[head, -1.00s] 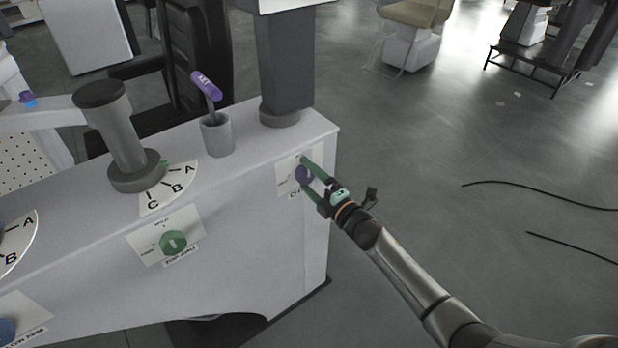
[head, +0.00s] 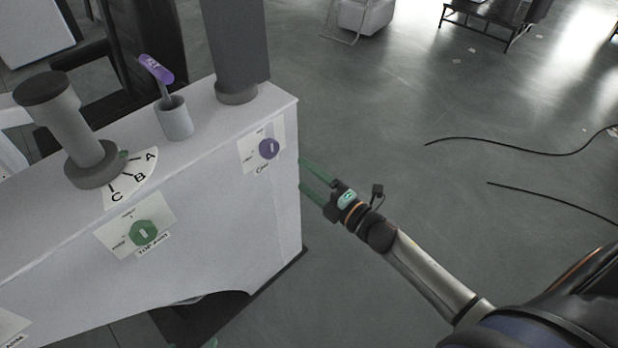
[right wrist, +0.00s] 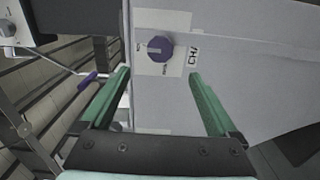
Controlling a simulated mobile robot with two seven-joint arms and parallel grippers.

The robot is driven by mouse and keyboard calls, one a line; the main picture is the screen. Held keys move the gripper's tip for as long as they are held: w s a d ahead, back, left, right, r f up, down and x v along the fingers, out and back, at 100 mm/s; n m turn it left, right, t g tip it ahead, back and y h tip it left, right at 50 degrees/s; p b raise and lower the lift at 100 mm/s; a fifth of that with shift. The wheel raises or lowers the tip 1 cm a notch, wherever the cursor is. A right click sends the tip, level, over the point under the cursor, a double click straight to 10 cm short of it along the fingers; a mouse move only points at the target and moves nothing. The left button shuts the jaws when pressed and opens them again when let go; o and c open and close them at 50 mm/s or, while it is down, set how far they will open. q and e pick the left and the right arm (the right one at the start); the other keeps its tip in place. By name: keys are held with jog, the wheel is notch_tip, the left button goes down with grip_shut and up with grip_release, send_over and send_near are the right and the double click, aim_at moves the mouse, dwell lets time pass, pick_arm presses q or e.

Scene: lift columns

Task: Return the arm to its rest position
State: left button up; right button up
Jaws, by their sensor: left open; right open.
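My right arm reaches in from the lower right in the head view. Its gripper (head: 305,174) is open and empty, with its green fingers beside the right edge of the white console (head: 235,215). The purple knob (head: 269,149) on the console's front is apart from the fingers. In the right wrist view the knob (right wrist: 159,48) shows beyond the gap between the open fingers (right wrist: 160,85). Only a small green tip of my left gripper (head: 210,343) shows at the bottom edge of the head view; the rest is out of frame.
The console carries a green knob (head: 144,232), a grey post (head: 68,125) by an A-B-C dial (head: 133,178), and a purple-handled lever (head: 157,70) in a grey cup (head: 174,118). Dark cables (head: 520,146) lie on the open floor to the right.

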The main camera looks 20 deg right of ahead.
pick_arm(q)
jog(key=shift+s+f, duration=0.2)
jog(key=shift+s, duration=0.1)
pick_arm(e)
jog(key=shift+s, duration=0.1)
pick_arm(q)
jog(key=s+a+r+y+p, duration=0.1)
jog(key=a+r+p, duration=0.2)
jog(key=r+p, duration=0.6)
jog(key=p, duration=0.3)
jog(key=shift+s+a+n, duration=0.3)
jog(key=shift+a+n, duration=0.05)
jog(key=shift+n, duration=0.05)
pick_arm(e)
jog(key=s+a+f+m+g+h, duration=0.2)
jog(key=s+m+g, duration=0.2)
jog(key=s+m, duration=0.6)
jog(key=s+a+f+m+g+h, duration=0.1)
jog(key=s+a+f+m+g, duration=0.1)
jog(key=s+m, duration=0.7)
jog(key=s+a+g, duration=0.1)
jog(key=s+g, duration=0.1)
jog(key=s, duration=0.1)
jog(key=shift+s+a+m+h, duration=0.2)
jog(key=shift+a+m+h, duration=0.05)
jog(key=shift+m+h, duration=0.15)
pick_arm(q)
jog(key=shift+d, duration=0.1)
